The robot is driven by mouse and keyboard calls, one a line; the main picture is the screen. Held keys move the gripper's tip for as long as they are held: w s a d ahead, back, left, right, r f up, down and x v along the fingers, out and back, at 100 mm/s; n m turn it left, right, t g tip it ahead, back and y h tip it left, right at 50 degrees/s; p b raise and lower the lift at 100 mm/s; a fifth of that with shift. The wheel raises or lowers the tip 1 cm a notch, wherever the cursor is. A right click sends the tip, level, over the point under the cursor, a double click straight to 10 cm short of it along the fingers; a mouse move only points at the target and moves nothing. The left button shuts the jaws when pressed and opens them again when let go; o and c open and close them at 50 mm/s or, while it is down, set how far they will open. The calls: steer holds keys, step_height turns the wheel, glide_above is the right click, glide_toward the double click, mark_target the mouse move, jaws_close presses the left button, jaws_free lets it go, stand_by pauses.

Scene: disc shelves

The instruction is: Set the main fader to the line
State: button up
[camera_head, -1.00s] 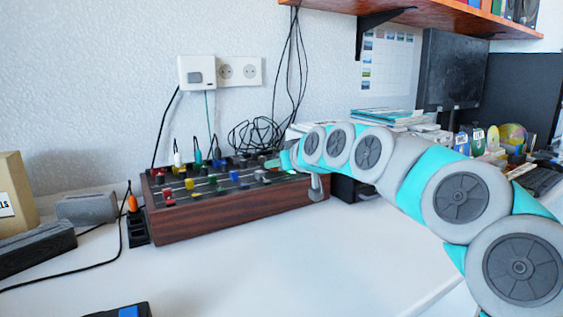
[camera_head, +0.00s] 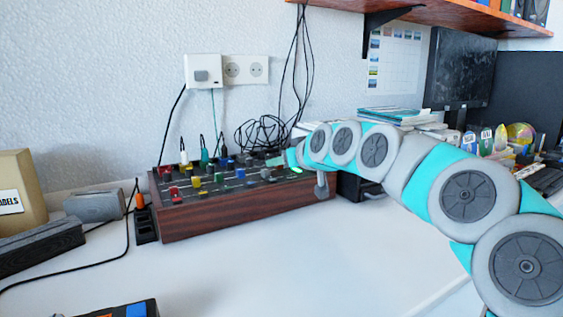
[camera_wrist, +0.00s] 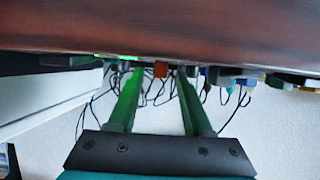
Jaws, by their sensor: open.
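The mixer (camera_head: 235,213) is a wooden-sided box with a dark panel of coloured knobs and fader caps, on the white desk against the wall. My gripper (camera_head: 275,161) is over the panel's right end, near a lit green spot (camera_head: 297,170). In the wrist view, the mixer's wooden side (camera_wrist: 160,32) fills the top. My gripper (camera_wrist: 158,82) shows two green fingers spread apart there. An orange cap (camera_wrist: 160,69) appears between the fingertips with gaps on both sides; contact is not visible. I cannot make out the line or tell for certain which cap is the main fader.
Cables with plugs (camera_head: 183,158) rise behind the mixer. A power strip (camera_head: 145,224), a grey box (camera_head: 94,205) and a cardboard box (camera_head: 20,190) stand left. A shelf (camera_head: 450,14) overhangs at upper right. The desk front (camera_head: 270,260) is mostly clear.

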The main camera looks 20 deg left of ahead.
mark_target(297, 178)
steer(key=v, duration=0.7)
steer(key=shift+s, duration=0.1)
steer(key=shift+r, duration=0.1)
